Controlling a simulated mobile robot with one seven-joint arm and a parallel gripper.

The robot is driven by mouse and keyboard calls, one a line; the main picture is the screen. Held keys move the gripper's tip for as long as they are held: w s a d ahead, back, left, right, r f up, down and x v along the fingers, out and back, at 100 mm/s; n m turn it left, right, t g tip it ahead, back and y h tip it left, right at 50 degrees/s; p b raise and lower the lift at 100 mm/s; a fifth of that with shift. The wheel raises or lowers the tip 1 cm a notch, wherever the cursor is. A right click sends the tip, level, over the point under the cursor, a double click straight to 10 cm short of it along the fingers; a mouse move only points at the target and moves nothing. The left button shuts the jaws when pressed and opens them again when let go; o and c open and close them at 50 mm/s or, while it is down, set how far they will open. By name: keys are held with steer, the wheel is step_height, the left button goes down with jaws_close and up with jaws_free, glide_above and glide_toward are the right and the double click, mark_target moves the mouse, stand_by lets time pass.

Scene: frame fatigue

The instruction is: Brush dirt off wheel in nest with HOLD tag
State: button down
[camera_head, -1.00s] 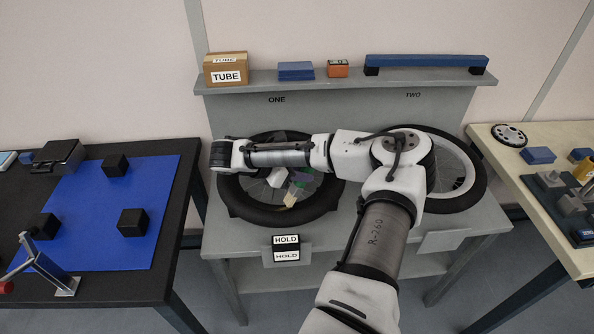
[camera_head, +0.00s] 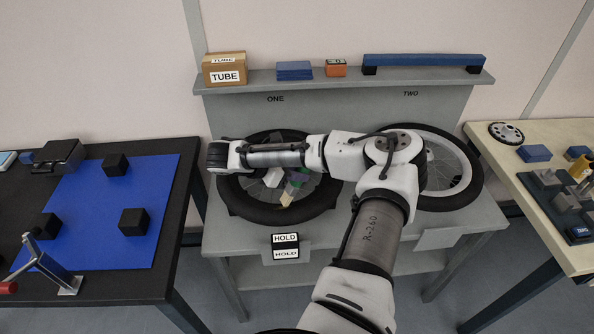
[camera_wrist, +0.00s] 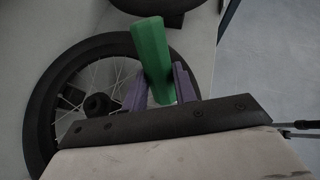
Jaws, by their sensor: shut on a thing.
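A black-tyred spoked wheel (camera_head: 240,207) lies flat in the nest labelled ONE. A HOLD tag (camera_head: 285,240) stands at that nest's front edge. My gripper (camera_head: 292,180) is over this wheel, partly hidden by my arm. Its purple fingers show in the wrist view (camera_wrist: 158,90), shut on the green handle (camera_wrist: 151,50) of a brush. The brush's tan end (camera_head: 287,199) points down over the wheel's near side; I cannot tell whether it touches. In the wrist view the wheel (camera_wrist: 40,120) shows spokes, a dark hub and a dark patch near the rim, possibly dirt.
A second wheel (camera_head: 470,185) lies in the nest labelled TWO, with a blank plate (camera_head: 437,238) in front. The shelf (camera_head: 345,79) behind holds a TUBE box (camera_head: 225,70) and blue and orange boxes. Tables with parts stand left (camera_head: 100,285) and right (camera_head: 500,160).

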steer(key=shift+a, duration=0.7)
steer(key=shift+d, duration=1.15)
steer(key=shift+a, duration=1.2)
stand_by(0.9)
steer(key=shift+r, duration=0.15)
steer(key=shift+r, duration=2.95)
steer(key=shift+r, duration=0.1)
step_height(320, 180, up, 3)
steer(key=shift+f, duration=0.1)
